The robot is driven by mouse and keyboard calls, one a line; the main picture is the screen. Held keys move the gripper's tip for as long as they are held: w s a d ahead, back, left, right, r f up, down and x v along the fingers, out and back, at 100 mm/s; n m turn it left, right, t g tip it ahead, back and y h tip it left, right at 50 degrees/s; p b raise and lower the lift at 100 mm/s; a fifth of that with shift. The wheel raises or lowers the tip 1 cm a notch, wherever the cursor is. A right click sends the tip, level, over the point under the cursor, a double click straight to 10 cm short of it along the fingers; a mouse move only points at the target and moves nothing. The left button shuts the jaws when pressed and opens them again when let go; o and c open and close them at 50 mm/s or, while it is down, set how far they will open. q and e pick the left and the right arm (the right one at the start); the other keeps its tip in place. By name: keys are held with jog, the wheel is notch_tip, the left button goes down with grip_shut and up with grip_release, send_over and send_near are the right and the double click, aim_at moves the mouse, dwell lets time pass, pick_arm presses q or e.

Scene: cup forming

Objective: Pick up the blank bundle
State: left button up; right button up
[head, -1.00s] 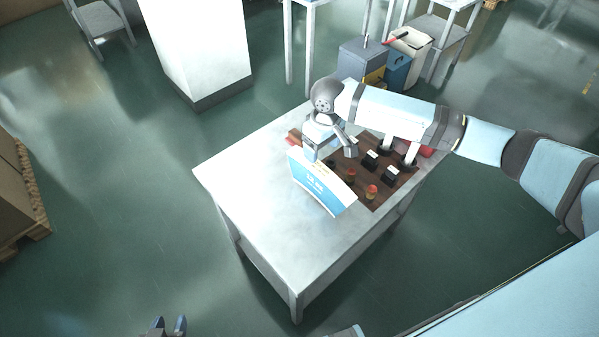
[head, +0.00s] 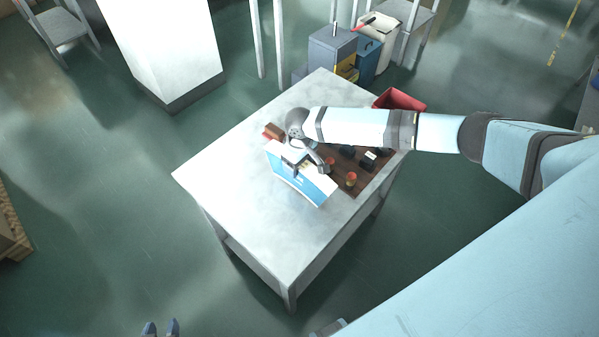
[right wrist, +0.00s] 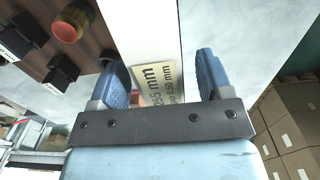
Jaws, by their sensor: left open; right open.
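The blank bundle (head: 302,183), a white and blue block, stands on the table near the dark board. In the right wrist view its pale top (right wrist: 150,35) and a tan label with "mm" print lie between my fingers. My right gripper (head: 306,165) is open at the bundle's upper edge, one finger on each side; I cannot tell whether they touch it. It also shows in the right wrist view (right wrist: 163,80). My left gripper (head: 161,328) is open and empty at the bottom edge of the head view, away from the table.
The grey table (head: 240,215) is clear on its left and front. A dark brown board (head: 348,188) with red-yellow pieces and black blocks lies right of the bundle. A red bin (head: 402,100) is at the table's back right corner. Cartons (right wrist: 285,115) show in the wrist view.

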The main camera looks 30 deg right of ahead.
jog(key=shift+f, duration=0.95)
jog(key=shift+c, duration=0.2)
grip_shut()
jog(key=shift+w+r, duration=0.1)
jog(key=shift+r, duration=0.1)
